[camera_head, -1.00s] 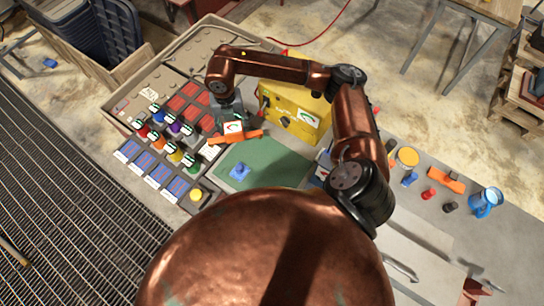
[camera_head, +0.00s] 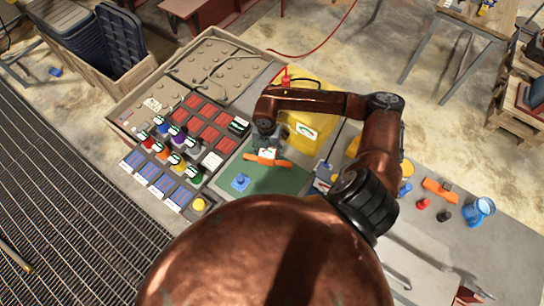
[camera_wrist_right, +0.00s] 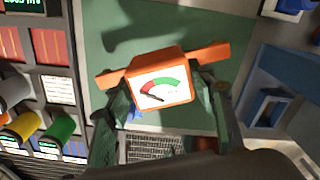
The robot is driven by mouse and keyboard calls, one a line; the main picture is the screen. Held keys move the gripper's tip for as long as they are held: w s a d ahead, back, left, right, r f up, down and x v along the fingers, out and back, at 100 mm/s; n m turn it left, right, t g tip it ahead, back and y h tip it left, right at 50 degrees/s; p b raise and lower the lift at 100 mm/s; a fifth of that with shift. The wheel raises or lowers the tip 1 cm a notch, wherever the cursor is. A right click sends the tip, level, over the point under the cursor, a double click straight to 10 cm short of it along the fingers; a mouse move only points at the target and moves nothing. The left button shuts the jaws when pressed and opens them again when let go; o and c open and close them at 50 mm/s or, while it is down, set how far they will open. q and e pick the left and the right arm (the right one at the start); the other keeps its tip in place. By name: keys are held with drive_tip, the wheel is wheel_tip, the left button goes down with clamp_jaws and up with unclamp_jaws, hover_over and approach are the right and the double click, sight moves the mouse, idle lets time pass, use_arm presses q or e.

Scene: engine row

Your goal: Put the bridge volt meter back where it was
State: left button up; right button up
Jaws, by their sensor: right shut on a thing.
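The bridge volt meter (camera_head: 267,158), an orange bar-shaped piece with a white dial face, is held by my right gripper (camera_head: 266,143) above the green mat (camera_head: 288,183). In the right wrist view the meter (camera_wrist_right: 164,89) shows its red-and-green scale and black needle. The right gripper's fingers (camera_wrist_right: 162,97) are shut on its two sides, and the orange ends stick out past them. The green mat also fills the background there (camera_wrist_right: 120,20). I cannot tell how high the meter is above the mat. My left gripper is not in view.
A blue part (camera_head: 240,182) sits on the mat. A yellow box (camera_head: 322,112) stands behind it. The panel with colored knobs and red blocks (camera_head: 190,130) lies to the left. A second orange piece (camera_head: 440,188) and a blue cup (camera_head: 479,211) are at the right.

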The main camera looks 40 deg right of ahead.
drive_tip(key=shift+s+d+f, duration=0.25)
drive_tip(key=shift+f, duration=0.15)
drive_tip(key=shift+s+d+f, duration=0.2)
drive_tip(key=shift+f, duration=0.2)
drive_tip(key=f+p, duration=0.2)
drive_tip(key=f, duration=0.1)
drive_tip(key=shift+s+d, duration=0.15)
drive_tip(key=shift+s, duration=0.05)
drive_tip(key=shift+f, duration=0.25)
drive_tip(key=shift+f, duration=0.15)
drive_tip(key=o, duration=1.1)
drive_tip(key=shift+f, duration=0.1)
drive_tip(key=o, duration=0.5)
